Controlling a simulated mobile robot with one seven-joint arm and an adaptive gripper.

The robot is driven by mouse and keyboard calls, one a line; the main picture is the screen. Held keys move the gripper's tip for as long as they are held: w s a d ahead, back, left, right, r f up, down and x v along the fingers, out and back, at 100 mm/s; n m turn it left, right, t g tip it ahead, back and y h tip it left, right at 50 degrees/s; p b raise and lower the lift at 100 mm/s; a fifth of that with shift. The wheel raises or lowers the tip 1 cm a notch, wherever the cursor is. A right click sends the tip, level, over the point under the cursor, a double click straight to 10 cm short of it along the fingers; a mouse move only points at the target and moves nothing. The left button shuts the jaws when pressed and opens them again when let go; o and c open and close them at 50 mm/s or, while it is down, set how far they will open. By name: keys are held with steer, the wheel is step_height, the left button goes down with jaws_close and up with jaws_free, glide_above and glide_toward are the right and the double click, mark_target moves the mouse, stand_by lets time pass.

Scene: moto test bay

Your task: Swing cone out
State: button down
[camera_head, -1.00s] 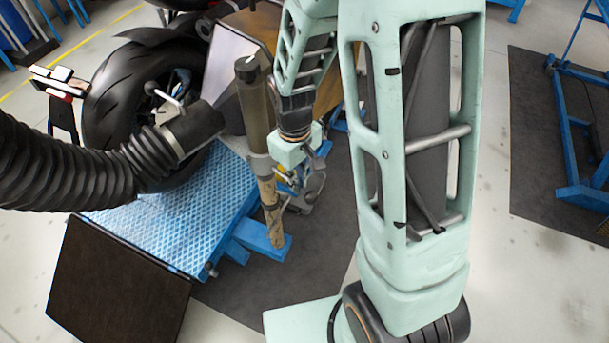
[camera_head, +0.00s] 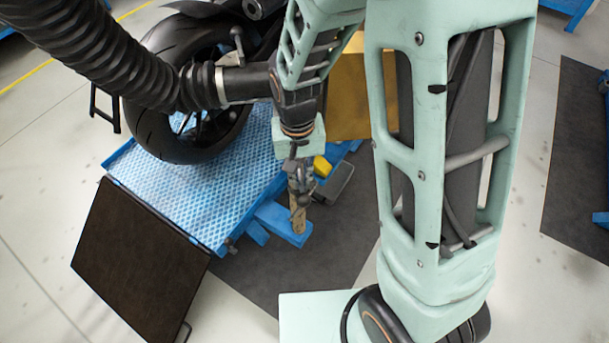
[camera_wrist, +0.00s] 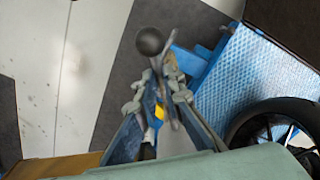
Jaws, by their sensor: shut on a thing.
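The dark cone (camera_head: 245,83) is on the end of a black ribbed hose (camera_head: 110,55), in front of the motorcycle's rear tyre in the head view. It points right, and its far end is hidden behind my arm. A small T-shaped handle (camera_head: 236,45) stands up from it. My gripper (camera_head: 300,178) is shut on a worn tan bar (camera_head: 298,218), whose lower end sticks out below. In the wrist view my gripper (camera_wrist: 160,75) closes around the bar, and a dark round knob (camera_wrist: 150,41) shows beyond the fingertips. My arm hides any link between bar and cone.
The tyre (camera_head: 150,120) stands on a blue ribbed platform (camera_head: 215,190) with a dark ramp (camera_head: 135,255) at its front. A blue beam (camera_head: 285,225) juts out under my gripper. A gold panel (camera_head: 348,95) is behind my arm.

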stand_by(0.3)
steer(key=c, duration=2)
jaws_free()
steer(key=shift+c, duration=0.2)
steer(key=shift+r, duration=0.1)
step_height(320, 180, up, 12)
steer(key=shift+a, duration=0.15)
